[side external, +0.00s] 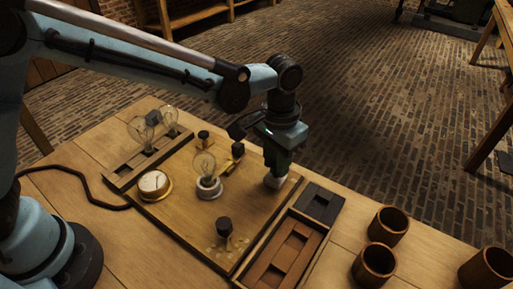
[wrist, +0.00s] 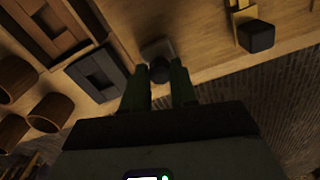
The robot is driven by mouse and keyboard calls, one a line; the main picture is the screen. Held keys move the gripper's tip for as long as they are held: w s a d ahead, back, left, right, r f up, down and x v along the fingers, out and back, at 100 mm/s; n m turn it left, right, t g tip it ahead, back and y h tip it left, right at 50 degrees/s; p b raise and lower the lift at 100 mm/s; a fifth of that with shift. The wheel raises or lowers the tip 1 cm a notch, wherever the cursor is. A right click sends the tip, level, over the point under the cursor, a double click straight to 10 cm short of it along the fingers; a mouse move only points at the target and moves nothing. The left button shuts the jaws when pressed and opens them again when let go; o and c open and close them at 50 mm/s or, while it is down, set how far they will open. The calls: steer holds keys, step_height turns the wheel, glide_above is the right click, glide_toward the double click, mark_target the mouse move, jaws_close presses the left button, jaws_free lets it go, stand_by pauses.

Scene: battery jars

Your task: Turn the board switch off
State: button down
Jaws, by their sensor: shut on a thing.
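My gripper (side external: 276,178) points down at the right edge of the wooden board (side external: 190,218). In the wrist view its two dark green fingers (wrist: 160,88) close on a dark rounded knob (wrist: 160,70). A pale grey piece (wrist: 157,48) lies right behind the knob. In the side view my gripper hides most of what it holds. A brass fitting with a black block (side external: 237,149) stands on the board just left of my gripper; it also shows in the wrist view (wrist: 257,36). I cannot tell which fitting is the switch, or its setting.
On the board are a bulb (side external: 204,164), a round dial (side external: 154,184) and a black knob (side external: 224,227). Loose bulbs (side external: 141,131) stand in a tray at the back left. A tray with brown and dark blocks (side external: 290,250) and several wooden cups (side external: 388,226) lie to the right.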

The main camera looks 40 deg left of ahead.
steer(key=shift+n, duration=0.4)
steer(key=c, duration=0.9)
jaws_free()
steer(key=shift+r, duration=0.1)
step_height(320, 180, up, 12)
steer(key=s+a+f+t, duration=0.1)
steer(key=s+a+t, duration=0.1)
steer(key=a, duration=0.5)
steer(key=s+a+f+n+t, duration=0.1)
steer(key=s+a+t, duration=0.1)
steer(key=s+a, duration=0.3)
steer(key=s+a+f+n+t, duration=0.1)
steer(key=s+a+t, duration=0.2)
steer(key=a, duration=0.6)
steer(key=shift+s+a+f, duration=0.25)
steer(key=shift+s+f, duration=0.15)
steer(key=shift+s, duration=0.15)
